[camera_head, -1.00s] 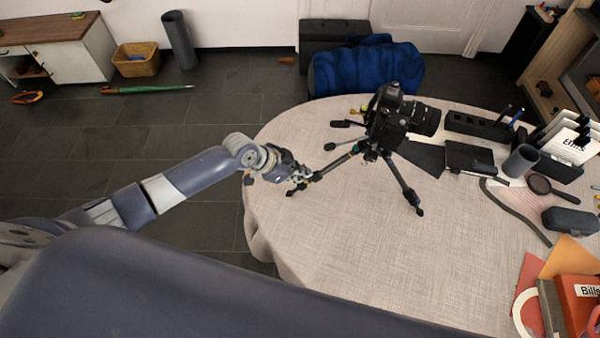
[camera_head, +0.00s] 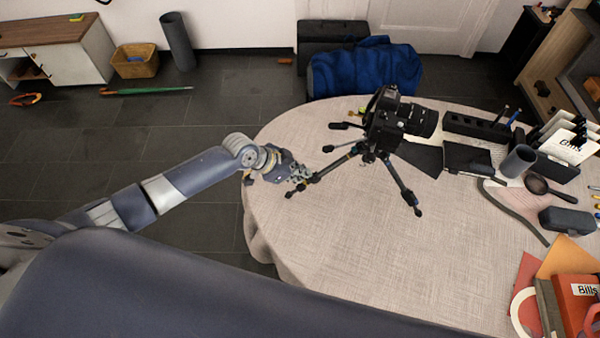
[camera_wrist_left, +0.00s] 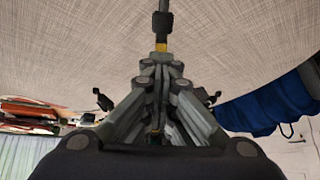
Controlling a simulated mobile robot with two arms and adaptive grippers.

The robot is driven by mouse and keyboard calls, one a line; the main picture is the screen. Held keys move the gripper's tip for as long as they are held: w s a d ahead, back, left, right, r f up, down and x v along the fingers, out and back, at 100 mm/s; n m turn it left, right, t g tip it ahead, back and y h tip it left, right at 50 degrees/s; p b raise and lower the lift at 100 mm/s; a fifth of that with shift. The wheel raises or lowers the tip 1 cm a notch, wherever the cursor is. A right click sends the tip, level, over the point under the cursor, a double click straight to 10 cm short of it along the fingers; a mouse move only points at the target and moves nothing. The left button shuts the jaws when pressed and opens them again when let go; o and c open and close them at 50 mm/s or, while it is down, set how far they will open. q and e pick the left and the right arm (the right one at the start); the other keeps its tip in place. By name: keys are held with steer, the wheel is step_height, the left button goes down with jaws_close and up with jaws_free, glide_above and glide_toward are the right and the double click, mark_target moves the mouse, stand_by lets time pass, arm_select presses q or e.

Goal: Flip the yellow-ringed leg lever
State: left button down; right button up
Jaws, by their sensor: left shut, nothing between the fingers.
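A black camera (camera_head: 385,122) stands on a small tripod (camera_head: 403,187) on the round table (camera_head: 340,235). One tripod leg (camera_head: 333,169) points down and left toward my left gripper (camera_head: 304,181). The gripper is shut and empty, close to the lower part of that leg. In the left wrist view the closed fingertips (camera_wrist_left: 161,64) lie just below a yellow ring (camera_wrist_left: 161,47) on the leg. A dark lever block (camera_wrist_left: 162,22) sits beyond the ring. I cannot tell whether the fingers touch the leg. My right gripper is out of view.
A pen holder (camera_head: 477,127), a dark cup (camera_head: 519,160), a magnifier (camera_head: 538,184) and a dark case (camera_head: 567,220) stand right of the tripod. Books (camera_head: 578,298) lie at the front right. The table's front middle is clear. A blue cloth bundle (camera_head: 365,70) is behind the table.

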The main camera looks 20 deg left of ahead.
arm_select(q)
steer(key=shift+d+r, duration=0.1)
steer(key=shift+r, duration=0.05)
steer(key=shift+w+d+r+p, duration=0.1)
steer(key=shift+w+r+p, duration=0.1)
steer(key=shift+p, duration=0.1)
steer(key=shift+d+r, duration=0.15)
stand_by(0.3)
steer(key=shift+w+d+r, duration=0.15)
steer(key=shift+d+r, duration=0.05)
stand_by(0.3)
steer(key=c, duration=2.1)
jaws_free()
